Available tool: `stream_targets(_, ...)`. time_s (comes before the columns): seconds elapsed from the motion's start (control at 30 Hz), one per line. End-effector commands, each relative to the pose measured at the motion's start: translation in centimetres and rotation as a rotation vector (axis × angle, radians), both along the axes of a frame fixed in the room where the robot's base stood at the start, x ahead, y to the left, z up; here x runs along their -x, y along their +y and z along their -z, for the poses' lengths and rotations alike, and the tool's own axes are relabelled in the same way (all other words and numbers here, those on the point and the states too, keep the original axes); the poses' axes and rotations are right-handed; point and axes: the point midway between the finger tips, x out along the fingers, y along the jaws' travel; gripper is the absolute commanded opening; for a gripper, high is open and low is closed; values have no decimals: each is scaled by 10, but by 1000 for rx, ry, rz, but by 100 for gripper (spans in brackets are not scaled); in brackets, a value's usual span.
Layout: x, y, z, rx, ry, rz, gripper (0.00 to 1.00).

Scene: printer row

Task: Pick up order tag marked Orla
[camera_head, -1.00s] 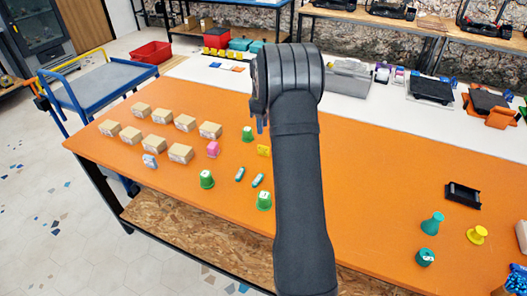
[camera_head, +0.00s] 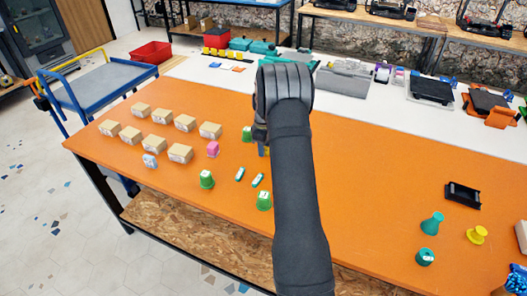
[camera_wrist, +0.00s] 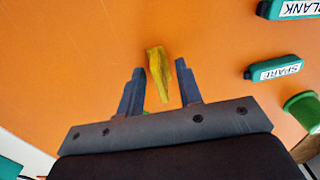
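A yellow piece (camera_wrist: 158,72), perhaps the order tag, stands on the orange table; no Orla marking is readable on it. My gripper (camera_wrist: 160,68) is open, with one finger on either side of the yellow piece and a gap visible on each side. In the head view my gripper (camera_head: 262,146) is low over the table, and my arm hides most of the yellow piece. Two teal tags lie to the right in the wrist view, one marked SPARE (camera_wrist: 275,68) and one marked BLANK (camera_wrist: 295,8).
A green cup (camera_wrist: 303,108) stands at the right of the wrist view.

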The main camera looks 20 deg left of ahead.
Motion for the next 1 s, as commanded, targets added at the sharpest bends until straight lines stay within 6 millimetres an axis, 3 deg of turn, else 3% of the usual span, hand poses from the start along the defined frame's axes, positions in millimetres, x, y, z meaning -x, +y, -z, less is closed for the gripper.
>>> stream_targets(0.13,0,0,-1,0,-1,0,31)
stream_targets(0.3,0,0,-1,0,-1,0,0)
stream_targets(0.77,0,0,-7,-1,-2,0,0)
stream_targets(1.0,-1,1,-44,-2,-3,0,0)
